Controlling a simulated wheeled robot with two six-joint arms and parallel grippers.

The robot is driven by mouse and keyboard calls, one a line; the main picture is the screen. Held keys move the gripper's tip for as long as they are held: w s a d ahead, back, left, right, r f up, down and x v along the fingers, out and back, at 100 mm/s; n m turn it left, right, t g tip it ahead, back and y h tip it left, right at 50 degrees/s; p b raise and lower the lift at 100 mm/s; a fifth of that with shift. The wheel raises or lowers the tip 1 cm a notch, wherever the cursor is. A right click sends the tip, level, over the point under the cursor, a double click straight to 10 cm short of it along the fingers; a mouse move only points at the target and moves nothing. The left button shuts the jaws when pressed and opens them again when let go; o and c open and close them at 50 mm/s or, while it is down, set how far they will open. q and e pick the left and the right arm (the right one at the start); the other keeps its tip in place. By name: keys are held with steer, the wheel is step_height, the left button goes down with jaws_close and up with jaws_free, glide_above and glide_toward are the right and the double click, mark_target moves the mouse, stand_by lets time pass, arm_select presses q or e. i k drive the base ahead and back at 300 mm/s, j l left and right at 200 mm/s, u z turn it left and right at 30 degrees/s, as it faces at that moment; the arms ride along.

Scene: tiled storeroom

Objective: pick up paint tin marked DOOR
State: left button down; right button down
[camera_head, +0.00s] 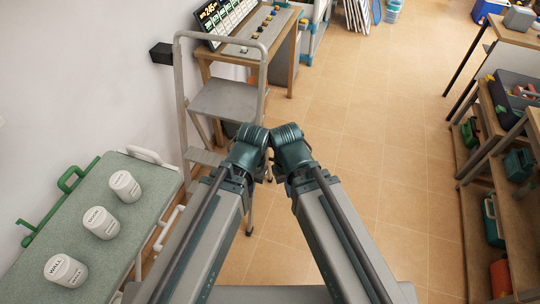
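The paint tin marked DOOR (101,224) is a small white cylinder with dark lettering on its lid. It stands upright in the middle of a row of three similar tins on a grey-green cart top (150,205) at the left. The tin marked WALL (65,271) stands nearer to me. A third tin (125,187) stands farther away, its lettering too small to read surely. My two arms reach forward in the middle, to the right of the cart, with their dark teal joints close together. I cannot make out either gripper; no tin is held.
A grey stepladder (225,100) stands just beyond my arms, past the cart's far end. Behind it is a wooden desk (285,45) with a screen. Wooden shelving (480,170) with toolboxes lines the right. The tiled floor (385,140) between is clear.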

mark_target(97, 218)
steer(key=j+u, duration=0.1)
steer(key=u, duration=0.35)
steer(key=i+u, duration=0.1)
steer(key=u, duration=0.85)
steer(key=i+u, duration=0.1)
steer(key=u, duration=0.35)
steer(key=k+l+z, duration=0.25)
steer(key=k+l, duration=0.3)
steer(key=k+l+z, duration=0.15)
steer(key=l, duration=0.15)
steer(key=k+l+z, duration=0.15)
steer(key=l, duration=0.2)
steer(key=i, duration=0.05)
